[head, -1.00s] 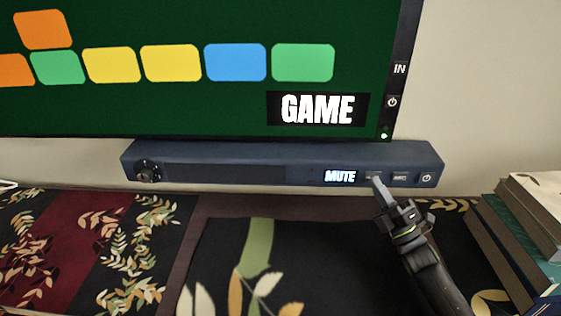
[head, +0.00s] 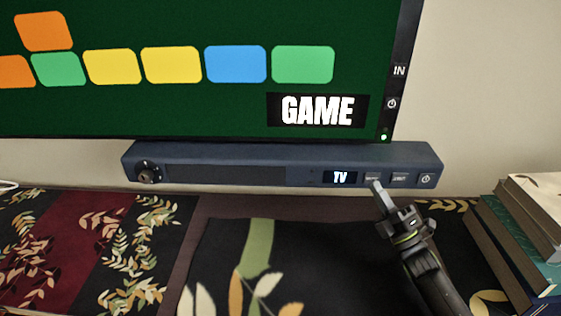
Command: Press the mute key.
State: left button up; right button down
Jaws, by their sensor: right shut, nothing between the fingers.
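A dark blue soundbar (head: 240,173) stands below the screen. Its small display (head: 340,178) reads "TV". Right of the display are a left key (head: 372,177), a middle key (head: 400,177) and a round power key (head: 426,178). The lettering on the left and middle keys is too small to read surely, so I cannot tell which is the mute key. My right gripper (head: 377,186) is shut and empty. Its tip is just below and in front of the left key, seemingly a little apart from it. My left gripper is not in view.
A large screen (head: 180,110) shows "GAME", with its own buttons on its right edge (head: 397,75). A knob (head: 148,172) is at the soundbar's left end. Stacked books (head: 510,240) stand at the right. Patterned cloth (head: 290,265) covers the surface in front.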

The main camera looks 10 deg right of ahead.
jog(key=s+p, duration=0.1)
jog(key=s, duration=0.1)
jog(key=s+a+p, duration=0.1)
jog(key=s, duration=0.2)
jog(key=shift+s+a, duration=0.2)
jog(key=shift+s, duration=0.15)
dwell(0.7)
